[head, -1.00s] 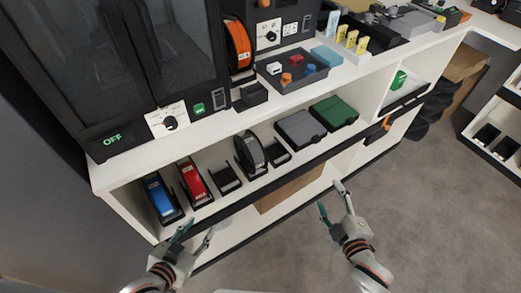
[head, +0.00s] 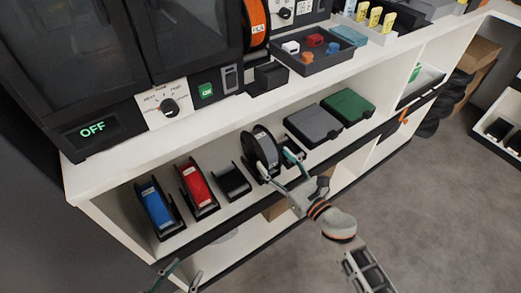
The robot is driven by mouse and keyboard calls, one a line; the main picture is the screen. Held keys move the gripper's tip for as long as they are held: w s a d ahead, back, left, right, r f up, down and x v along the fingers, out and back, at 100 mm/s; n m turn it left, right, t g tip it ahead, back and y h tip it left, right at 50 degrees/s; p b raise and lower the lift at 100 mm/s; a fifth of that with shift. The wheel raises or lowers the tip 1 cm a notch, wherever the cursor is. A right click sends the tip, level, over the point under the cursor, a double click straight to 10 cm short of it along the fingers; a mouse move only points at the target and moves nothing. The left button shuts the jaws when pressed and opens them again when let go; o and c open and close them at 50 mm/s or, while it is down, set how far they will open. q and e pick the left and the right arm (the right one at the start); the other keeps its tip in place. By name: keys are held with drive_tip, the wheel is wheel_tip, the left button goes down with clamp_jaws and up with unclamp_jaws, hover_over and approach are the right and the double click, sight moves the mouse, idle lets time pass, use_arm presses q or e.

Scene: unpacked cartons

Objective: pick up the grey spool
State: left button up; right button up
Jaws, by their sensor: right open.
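The grey spool (head: 262,147) stands upright in a black holder on the white shelf, below the counter. My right gripper (head: 278,164) is open at the spool's lower front, with one fingertip to its right and one near its lower left. I cannot tell whether either fingertip touches the spool. My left gripper (head: 181,275) is at the bottom edge, open and empty, below the shelf front; only its fingers show.
A blue spool (head: 157,205) and a red spool (head: 196,187) stand left of an empty black holder (head: 232,182). A grey case (head: 312,124) and a green case (head: 348,105) lie to the right. The counter (head: 225,113) overhangs the shelf. A printer with an OFF display (head: 93,128) stands on it.

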sight(272, 158)
drive_tip(key=x, duration=0.2)
drive_tip(key=f+x, duration=0.1)
drive_tip(key=x, duration=0.1)
drive_tip(key=shift+w+b, duration=0.25)
drive_tip(key=shift+b, duration=0.05)
drive_tip(key=shift+w+a+r, duration=0.1)
drive_tip(key=shift+w+a, duration=0.1)
drive_tip(key=shift+a, duration=0.05)
drive_tip(key=c, duration=1.7)
drive_tip(key=shift+o, duration=0.2)
drive_tip(key=shift+r, duration=0.1)
